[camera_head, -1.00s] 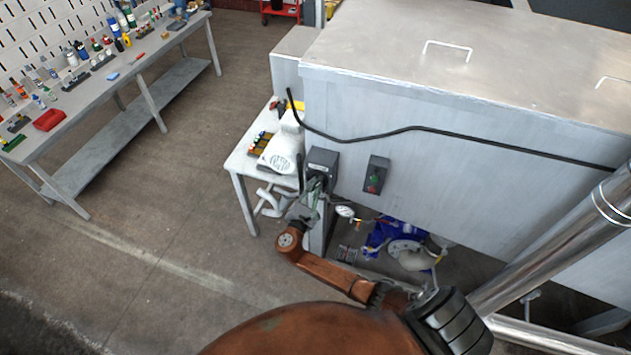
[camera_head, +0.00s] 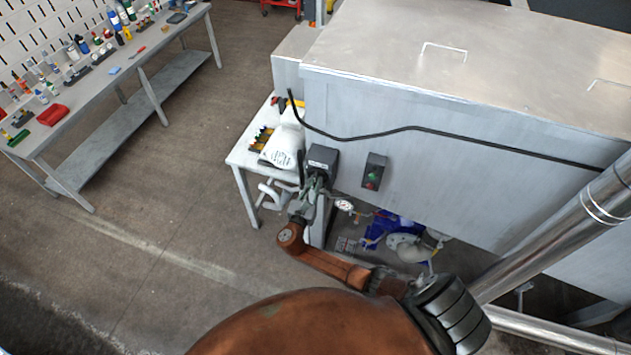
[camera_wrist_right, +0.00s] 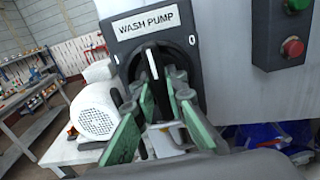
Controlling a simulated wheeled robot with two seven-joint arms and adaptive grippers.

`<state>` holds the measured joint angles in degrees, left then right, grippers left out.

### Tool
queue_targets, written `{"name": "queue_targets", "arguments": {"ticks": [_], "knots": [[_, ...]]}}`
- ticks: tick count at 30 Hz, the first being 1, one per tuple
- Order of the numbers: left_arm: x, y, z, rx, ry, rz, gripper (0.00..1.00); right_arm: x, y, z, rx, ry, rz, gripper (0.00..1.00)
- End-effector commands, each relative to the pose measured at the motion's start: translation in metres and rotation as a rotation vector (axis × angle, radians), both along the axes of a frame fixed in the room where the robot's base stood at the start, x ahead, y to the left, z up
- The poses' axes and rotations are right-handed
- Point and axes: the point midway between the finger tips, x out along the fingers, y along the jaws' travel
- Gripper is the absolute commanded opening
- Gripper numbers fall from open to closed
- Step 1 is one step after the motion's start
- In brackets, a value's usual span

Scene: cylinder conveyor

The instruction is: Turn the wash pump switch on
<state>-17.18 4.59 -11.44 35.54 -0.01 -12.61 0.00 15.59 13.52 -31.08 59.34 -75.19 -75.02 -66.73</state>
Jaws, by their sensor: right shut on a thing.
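The wash pump switch is a dark grey box (camera_head: 322,157) on the corner of the large metal tank. In the right wrist view its white label (camera_wrist_right: 146,22) reads "WASH PUMP". Its black rotary knob (camera_wrist_right: 151,60) has a pale pointer line and stands nearly upright, its top leaning slightly left. Small white marks show on either side of the dial; I cannot read them surely. My right gripper (camera_wrist_right: 160,88) is shut on the knob, its green-padded fingers on either side; it also shows in the head view (camera_head: 315,186). My left gripper is not in view.
A control box (camera_head: 374,171) with green and red buttons is right of the switch. A black hose (camera_head: 410,128) runs across the tank (camera_head: 470,110). A white motor (camera_head: 283,147) sits on a small table at left. A gauge (camera_head: 344,205) and blue pump (camera_head: 380,228) are below.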

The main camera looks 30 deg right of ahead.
Motion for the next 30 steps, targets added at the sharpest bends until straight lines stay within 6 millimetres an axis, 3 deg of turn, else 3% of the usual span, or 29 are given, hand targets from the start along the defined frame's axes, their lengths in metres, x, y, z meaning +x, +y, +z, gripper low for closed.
{"name": "queue_targets", "arguments": {"ticks": [9, 10, 18, 30], "knots": [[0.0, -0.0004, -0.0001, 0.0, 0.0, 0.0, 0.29, -0.0001, 0.0, -0.0004, -0.003, 0.004, 0.0, 0.0], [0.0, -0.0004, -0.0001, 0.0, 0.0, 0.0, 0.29, -0.0001, 0.0, -0.0004, -0.003, 0.004, 0.0, 0.12], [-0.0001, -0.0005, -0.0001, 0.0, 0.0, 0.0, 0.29, 0.0, -0.0001, -0.0001, -0.002, 0.002, 0.0, 0.3], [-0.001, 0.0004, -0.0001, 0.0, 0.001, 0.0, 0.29, -0.0079, 0.0098, -0.0005, -0.001, 0.001, 0.001, 0.3]]}}
